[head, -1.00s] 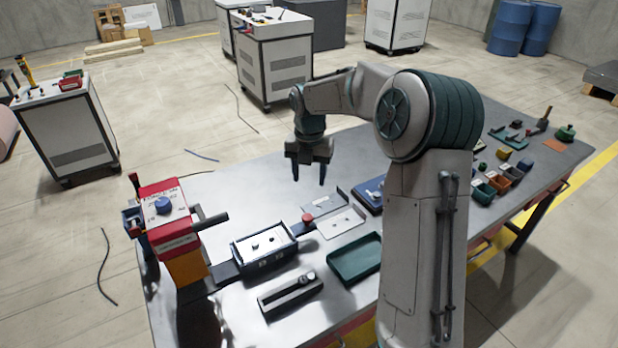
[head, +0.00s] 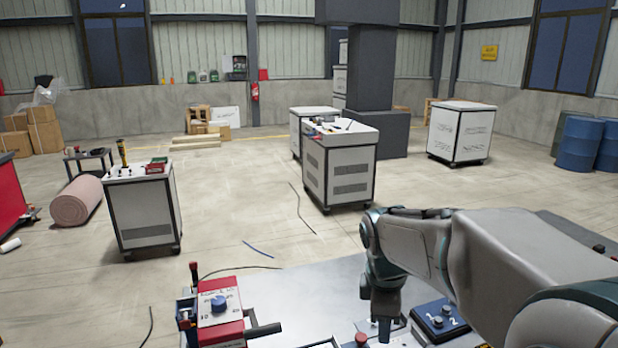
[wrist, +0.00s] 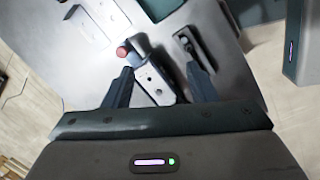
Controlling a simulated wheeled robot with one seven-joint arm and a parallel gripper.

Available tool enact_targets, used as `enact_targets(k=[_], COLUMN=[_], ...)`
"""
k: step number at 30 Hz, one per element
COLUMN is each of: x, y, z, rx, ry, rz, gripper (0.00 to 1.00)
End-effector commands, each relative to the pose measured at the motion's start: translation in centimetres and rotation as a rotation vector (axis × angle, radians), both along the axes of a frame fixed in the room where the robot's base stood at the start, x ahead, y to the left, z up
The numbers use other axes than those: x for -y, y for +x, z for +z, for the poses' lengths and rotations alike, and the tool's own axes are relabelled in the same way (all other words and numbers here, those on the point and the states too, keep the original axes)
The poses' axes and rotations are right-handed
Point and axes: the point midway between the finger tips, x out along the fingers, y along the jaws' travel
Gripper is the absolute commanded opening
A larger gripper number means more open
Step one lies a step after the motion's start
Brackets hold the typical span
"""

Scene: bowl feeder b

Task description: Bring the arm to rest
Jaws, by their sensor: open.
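My gripper (wrist: 161,88) is open and empty in the wrist view, its two dark fingers spread apart. Below it on the grey table (wrist: 215,25) lies a dark-edged unit with a pale top plate (wrist: 153,80), seen between the fingers. In the head view my gripper (head: 382,322) hangs fingers-down over the table (head: 290,295), left of a blue box marked 1 and 2 (head: 440,320). My arm folds in from the right edge and hides much of the table there. The fingertips are hard to make out in the head view.
A red box with a blue knob (head: 218,304) stands at the table's left. A red round knob (wrist: 123,52) and a dark slotted block (wrist: 188,45) sit near the plated unit. White cabinets (head: 340,165) stand beyond the table, with open floor around them.

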Motion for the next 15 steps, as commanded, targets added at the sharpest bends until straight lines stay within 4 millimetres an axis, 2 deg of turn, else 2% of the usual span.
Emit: enact_targets(k=[1, 9, 15], x=[0.1, 0.6, 0.8], y=[-1.6, -9.1, -13.3], z=[0.5, 0.7, -0.1], rx=[0.030, 0.165, 0.214], ry=[0.014, 0.175, 0.316], rz=[-0.102, -0.715, -1.085], gripper=[0.52, 0.52, 0.52])
